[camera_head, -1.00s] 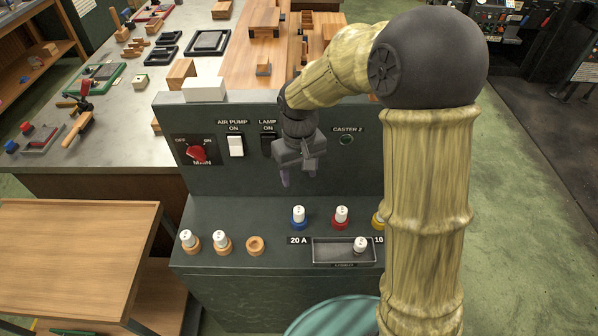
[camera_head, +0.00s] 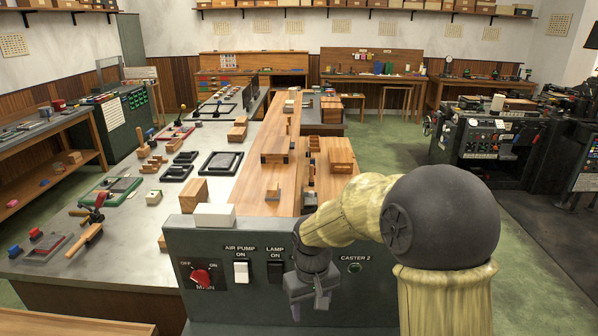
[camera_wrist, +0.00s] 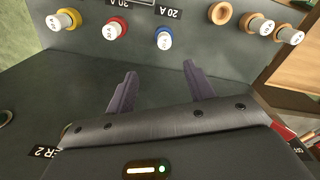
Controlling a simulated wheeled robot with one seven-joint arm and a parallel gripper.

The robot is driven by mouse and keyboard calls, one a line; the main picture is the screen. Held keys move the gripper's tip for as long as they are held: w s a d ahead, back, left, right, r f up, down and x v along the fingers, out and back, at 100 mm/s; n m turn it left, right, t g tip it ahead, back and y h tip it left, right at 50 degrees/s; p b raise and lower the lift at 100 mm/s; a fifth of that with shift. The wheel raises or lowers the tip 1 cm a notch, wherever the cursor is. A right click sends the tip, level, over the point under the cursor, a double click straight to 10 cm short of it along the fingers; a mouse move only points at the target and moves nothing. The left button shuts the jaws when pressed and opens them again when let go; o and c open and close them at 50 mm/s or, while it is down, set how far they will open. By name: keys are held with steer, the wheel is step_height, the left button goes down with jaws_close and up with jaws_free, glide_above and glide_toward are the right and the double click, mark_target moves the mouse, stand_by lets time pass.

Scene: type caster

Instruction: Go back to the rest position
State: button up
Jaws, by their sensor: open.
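My gripper (camera_head: 309,304) is in front of the dark green control panel (camera_head: 210,248), just left of the "CASTER 2" label. In the wrist view my gripper (camera_wrist: 158,88) shows two dark fingers spread apart with nothing between them. An empty orange holder (camera_wrist: 221,13) sits beside two filled orange holders (camera_wrist: 257,23). The fingers are apart from all of them.
The panel carries a red main switch (camera_head: 201,277), a white air pump switch (camera_head: 241,271) and a dark lamp switch. A white box (camera_head: 215,215) sits on its top. Behind stands a long bench (camera_head: 120,235) with wooden blocks and tools.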

steer(key=s+d+m+t, duration=0.2)
steer(key=s+d+m, duration=0.2)
steer(key=s+d, duration=0.7)
steer(key=shift+s+d+r, duration=0.2)
steer(key=shift+s+d, duration=0.15)
steer(key=shift+d, duration=0.35)
